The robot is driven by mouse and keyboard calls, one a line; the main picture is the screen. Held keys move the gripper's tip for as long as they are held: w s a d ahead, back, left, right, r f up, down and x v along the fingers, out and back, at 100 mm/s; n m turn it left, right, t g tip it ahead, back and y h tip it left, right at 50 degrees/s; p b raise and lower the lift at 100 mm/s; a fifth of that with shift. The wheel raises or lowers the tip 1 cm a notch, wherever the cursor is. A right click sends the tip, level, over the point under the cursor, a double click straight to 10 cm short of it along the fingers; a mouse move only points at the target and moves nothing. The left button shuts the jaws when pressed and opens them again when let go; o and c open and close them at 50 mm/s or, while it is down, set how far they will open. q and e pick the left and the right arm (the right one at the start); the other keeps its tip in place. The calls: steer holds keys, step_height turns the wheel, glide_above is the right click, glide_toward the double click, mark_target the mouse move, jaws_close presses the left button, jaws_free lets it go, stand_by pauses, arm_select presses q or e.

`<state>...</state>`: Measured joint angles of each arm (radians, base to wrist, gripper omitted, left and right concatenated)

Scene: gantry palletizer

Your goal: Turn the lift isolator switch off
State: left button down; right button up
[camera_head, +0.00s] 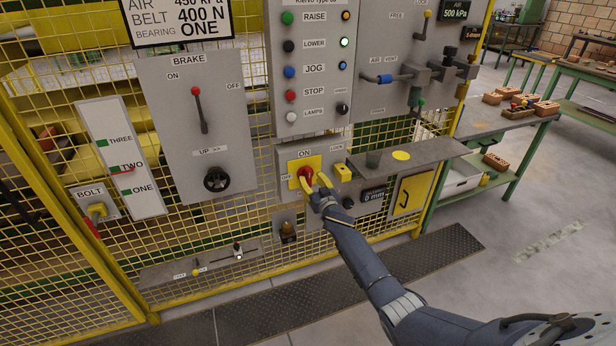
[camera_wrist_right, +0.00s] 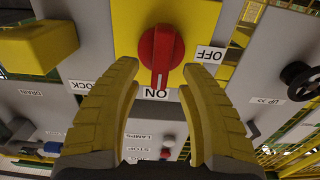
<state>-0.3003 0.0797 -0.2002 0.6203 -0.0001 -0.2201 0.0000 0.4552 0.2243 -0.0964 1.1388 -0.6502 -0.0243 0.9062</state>
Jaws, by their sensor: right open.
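The lift isolator switch is a red rotary handle (camera_head: 305,173) on a yellow plate (camera_head: 293,164), on a grey panel with ON above it and OFF at its left. In the upside-down right wrist view, the red handle (camera_wrist_right: 161,55) points at the ON label (camera_wrist_right: 157,94), with the OFF label (camera_wrist_right: 210,55) to the side. My right gripper (camera_head: 312,184) is open in front of the switch. In the wrist view its yellow fingers (camera_wrist_right: 160,72) stand on either side of the handle's pointed end, with visible gaps. Contact is not seen. My left gripper is out of view.
A yellow block (camera_head: 343,172) by a LOCK label sits just right of the switch. A grey shelf (camera_head: 435,152) juts out further right. The brake panel (camera_head: 197,120) with its lever is at left, and the button panel (camera_head: 314,70) is above.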

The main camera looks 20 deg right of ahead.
mark_target(309, 178)
steer(key=shift+w, duration=1.85)
jaws_close()
